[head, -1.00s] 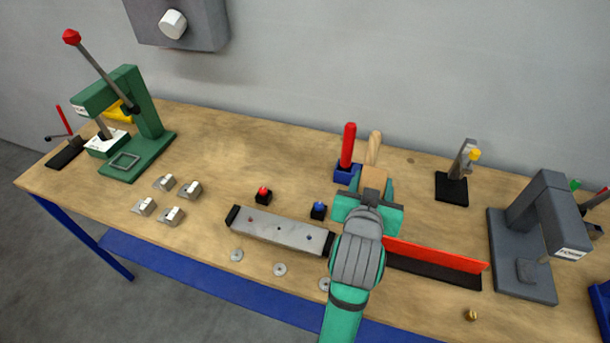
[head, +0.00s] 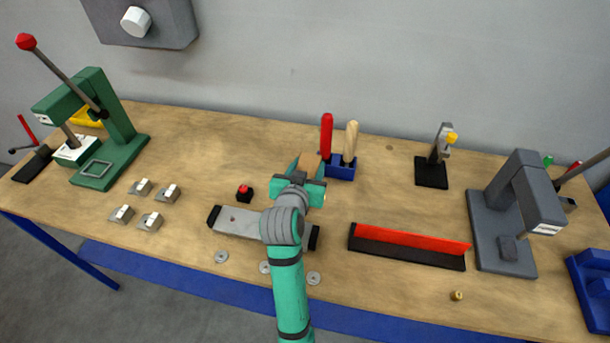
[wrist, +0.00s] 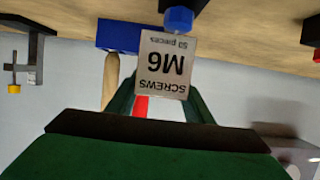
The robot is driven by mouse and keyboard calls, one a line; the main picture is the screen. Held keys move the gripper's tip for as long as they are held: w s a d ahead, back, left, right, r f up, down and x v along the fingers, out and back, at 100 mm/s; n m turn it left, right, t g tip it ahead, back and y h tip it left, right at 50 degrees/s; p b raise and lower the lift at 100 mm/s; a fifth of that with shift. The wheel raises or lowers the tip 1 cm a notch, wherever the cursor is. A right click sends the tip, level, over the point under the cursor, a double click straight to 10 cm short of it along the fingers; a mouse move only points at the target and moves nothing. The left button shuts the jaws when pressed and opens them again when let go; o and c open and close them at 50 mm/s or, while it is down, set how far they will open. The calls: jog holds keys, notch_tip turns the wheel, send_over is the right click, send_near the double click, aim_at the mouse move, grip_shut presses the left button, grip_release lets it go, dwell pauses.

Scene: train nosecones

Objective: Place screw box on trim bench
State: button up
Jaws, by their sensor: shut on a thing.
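The screw box (wrist: 163,65), tan with the label "SCREWS M6 50 pieces", is held between the dark green fingers of my gripper (wrist: 160,105) in the wrist view, its label upside down. In the head view, only part of the brown box (head: 309,158) shows past my gripper (head: 307,178), over the middle of the wooden bench (head: 400,295). I cannot tell whether the box touches the bench top.
A blue holder (head: 340,172) with red- and wood-handled tools stands just behind. A grey bar (head: 238,222) and red button (head: 245,192) are left; a blue knob (wrist: 178,18) is near the box. A red-and-black strip (head: 410,245) lies right.

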jog(key=shift+w+a+f, duration=0.25)
jog(key=shift+a+f, duration=0.05)
jog(key=shift+f, duration=0.1)
jog(key=shift+w+f, duration=0.15)
jog(key=shift+f, duration=1.55)
jog(key=shift+f, duration=0.1)
jog(key=o, duration=1.4)
jog(key=shift+a, duration=0.1)
jog(key=v, duration=1.2)
